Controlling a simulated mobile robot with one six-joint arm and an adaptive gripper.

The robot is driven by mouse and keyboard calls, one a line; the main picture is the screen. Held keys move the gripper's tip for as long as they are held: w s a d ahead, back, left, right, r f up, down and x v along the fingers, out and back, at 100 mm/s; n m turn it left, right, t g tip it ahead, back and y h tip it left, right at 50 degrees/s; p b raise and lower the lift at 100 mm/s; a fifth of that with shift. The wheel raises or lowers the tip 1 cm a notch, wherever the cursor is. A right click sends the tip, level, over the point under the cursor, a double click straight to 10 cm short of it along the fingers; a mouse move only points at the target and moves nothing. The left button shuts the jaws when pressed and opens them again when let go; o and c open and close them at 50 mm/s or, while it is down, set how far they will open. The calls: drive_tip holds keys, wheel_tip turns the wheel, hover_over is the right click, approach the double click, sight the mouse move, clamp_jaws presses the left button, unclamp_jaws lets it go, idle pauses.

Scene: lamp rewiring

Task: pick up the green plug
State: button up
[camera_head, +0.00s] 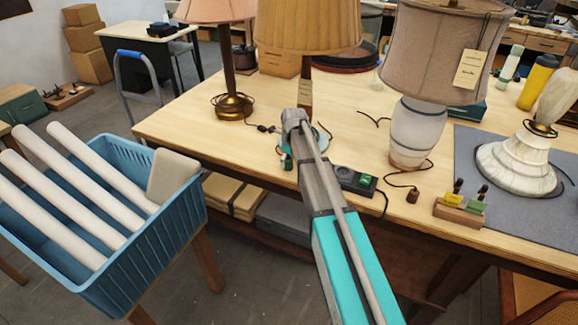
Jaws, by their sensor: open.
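A small green piece with a dark top, which looks like the green plug (477,206), stands upright in a small wooden block (458,216) near the front edge of the workbench. A similar yellow piece (454,199) stands beside it on the left. My gripper (289,160) is at the far end of my grey and teal arm, over the front part of the bench, well left of the block. It is open; its fingers are small and partly hidden by my wrist. No contact with the green piece shows.
A dark power strip (355,181) with a green spot lies right of my arm. Lamps stand behind: a brass-based one (232,104), a white ceramic one (414,132) and a pale-based one (521,163) on a grey mat (474,142). A blue basket (157,243) holds pale rolls.

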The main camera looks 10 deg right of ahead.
idle(0.4)
drive_tip(key=c, duration=1.2)
